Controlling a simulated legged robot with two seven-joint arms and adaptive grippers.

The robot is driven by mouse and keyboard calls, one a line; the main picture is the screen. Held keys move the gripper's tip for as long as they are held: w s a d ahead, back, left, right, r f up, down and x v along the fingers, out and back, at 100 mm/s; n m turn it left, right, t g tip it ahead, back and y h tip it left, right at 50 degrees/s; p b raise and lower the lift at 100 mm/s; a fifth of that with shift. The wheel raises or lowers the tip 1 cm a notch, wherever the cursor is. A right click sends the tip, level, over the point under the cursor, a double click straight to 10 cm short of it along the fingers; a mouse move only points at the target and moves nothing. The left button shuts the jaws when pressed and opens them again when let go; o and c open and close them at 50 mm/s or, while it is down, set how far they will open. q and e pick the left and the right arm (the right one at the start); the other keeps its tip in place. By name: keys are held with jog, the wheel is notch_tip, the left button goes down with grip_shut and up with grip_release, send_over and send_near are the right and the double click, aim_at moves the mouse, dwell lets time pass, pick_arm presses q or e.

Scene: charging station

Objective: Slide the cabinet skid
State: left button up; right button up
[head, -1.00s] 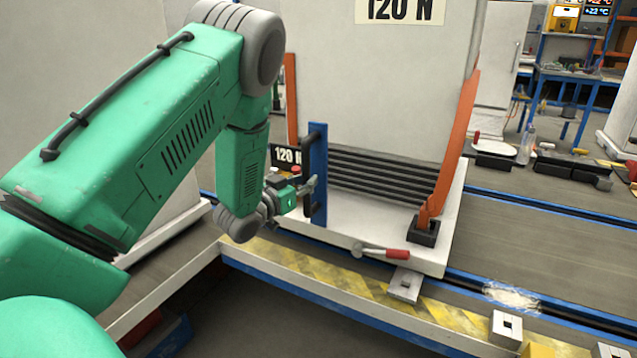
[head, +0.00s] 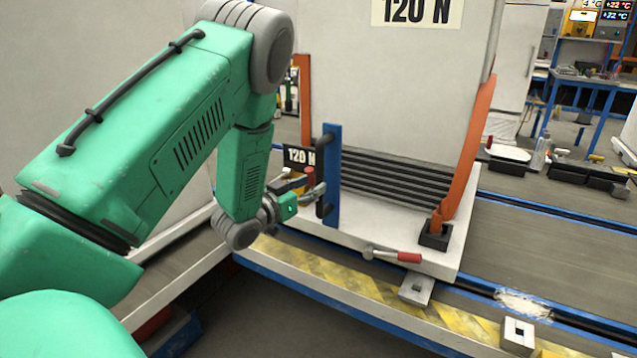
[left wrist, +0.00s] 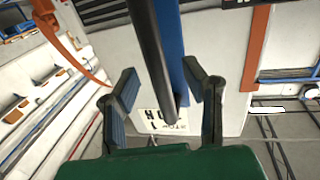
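The cabinet (head: 400,80) is a tall white box marked 120 N. It stands on a white skid (head: 440,255) with dark slats and orange corner braces. A blue upright post (head: 332,175) with a dark bar handle (head: 323,168) is at the skid's left end. My left gripper (head: 312,188) is just left of the handle in the head view. In the left wrist view, my left gripper (left wrist: 166,90) is open, and the dark bar handle (left wrist: 153,55) shows between its spread fingers. Contact is not visible. My right gripper is not in view.
A red-handled lever (head: 392,256) is at the skid's front edge. A yellow-striped ledge (head: 330,278) with metal blocks (head: 518,335) runs along the front. A blue rail (head: 540,208) runs behind to the right.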

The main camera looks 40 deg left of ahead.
pick_arm(q)
jog(key=s, duration=0.9)
jog(key=shift+d, duration=0.15)
jog(key=shift+a+f, duration=0.15)
jog(key=shift+a, duration=0.05)
jog(key=shift+d, duration=0.1)
